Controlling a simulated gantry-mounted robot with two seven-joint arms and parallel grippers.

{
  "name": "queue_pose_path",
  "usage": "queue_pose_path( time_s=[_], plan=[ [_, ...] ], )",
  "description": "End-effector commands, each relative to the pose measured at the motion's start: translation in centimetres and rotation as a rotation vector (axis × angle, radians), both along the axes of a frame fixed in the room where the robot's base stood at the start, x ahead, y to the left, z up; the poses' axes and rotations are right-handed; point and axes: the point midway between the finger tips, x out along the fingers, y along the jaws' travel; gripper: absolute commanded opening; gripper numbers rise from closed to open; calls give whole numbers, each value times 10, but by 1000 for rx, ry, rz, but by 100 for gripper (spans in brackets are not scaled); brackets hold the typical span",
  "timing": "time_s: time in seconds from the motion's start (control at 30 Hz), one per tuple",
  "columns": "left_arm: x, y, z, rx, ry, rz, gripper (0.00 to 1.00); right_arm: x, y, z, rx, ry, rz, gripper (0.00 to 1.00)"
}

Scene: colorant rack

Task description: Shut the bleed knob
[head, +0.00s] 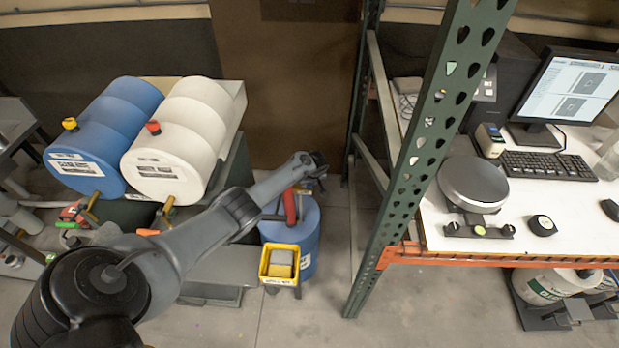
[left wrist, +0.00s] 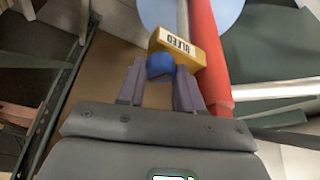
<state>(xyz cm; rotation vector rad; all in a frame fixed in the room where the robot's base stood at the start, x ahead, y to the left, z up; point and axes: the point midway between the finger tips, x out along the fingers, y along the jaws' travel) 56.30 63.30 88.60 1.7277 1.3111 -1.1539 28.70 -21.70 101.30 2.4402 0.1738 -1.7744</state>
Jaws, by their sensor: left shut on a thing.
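The bleed knob (left wrist: 160,66) is a small blue knob on a yellow block labelled BLEED (left wrist: 178,45), which appears upside down in the left wrist view. My left gripper (left wrist: 161,76) is shut on the blue knob, with one finger on each side of it. In the head view my left arm reaches in from the lower left, and the left gripper (head: 318,166) is small and dark above the blue drum (head: 303,240). The knob cannot be made out there. My right gripper is not in view.
A red cylinder (left wrist: 206,45) runs close beside the yellow block. A blue barrel (head: 115,125) and a white barrel (head: 185,135) lie on a rack at left. A yellow bin (head: 280,281) stands before the drum. A green rack post (head: 415,165) rises to the right.

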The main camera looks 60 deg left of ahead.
Motion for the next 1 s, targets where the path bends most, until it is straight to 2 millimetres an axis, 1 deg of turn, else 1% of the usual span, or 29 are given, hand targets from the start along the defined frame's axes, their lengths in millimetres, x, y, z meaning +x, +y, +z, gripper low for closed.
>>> queue_pose_path(
  time_s=[0.03,0.1,0.4,0.7,1.0],
  plan=[
    [-2,0,3,-2,2,-43,5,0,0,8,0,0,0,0],
    [-2,0,3,-1,1,-110,5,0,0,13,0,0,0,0],
    [-4,2,1,-1,1,-394,5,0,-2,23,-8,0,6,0],
    [-4,3,-1,-1,0,-656,5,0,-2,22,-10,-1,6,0],
    [-5,4,-1,-1,0,-832,5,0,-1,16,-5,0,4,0]
  ],
)
